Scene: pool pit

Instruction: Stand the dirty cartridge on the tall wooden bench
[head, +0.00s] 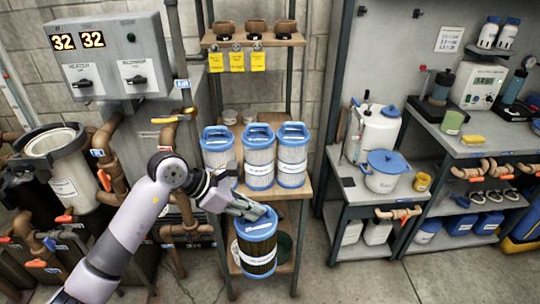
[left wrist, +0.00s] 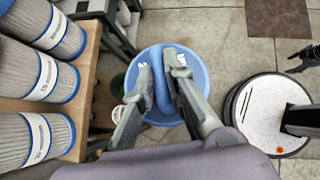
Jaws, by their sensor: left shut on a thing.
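The dirty cartridge (head: 258,256), with dark brown pleats, a pale label band and blue ends, hangs roughly upright in front of the wooden rack. My left gripper (head: 254,212) is shut on the blue handle at its top. In the left wrist view both fingers (left wrist: 160,78) close on that handle, and the blue cap (left wrist: 196,88) hides the body below. A tall wooden bench cannot be told for sure; the wooden shelf (head: 301,191) behind bears three clean cartridges (head: 260,158). A dark claw-like part, perhaps my right gripper (left wrist: 301,60), shows at the right edge; its state is unclear.
The clean cartridges also stand close at the left in the left wrist view (left wrist: 42,85). The pump housing (head: 66,180) and pipes stand left. A grey bench with a blue-lidded white pot (head: 384,172) stands right. Concrete floor (head: 345,280) is clear at front right.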

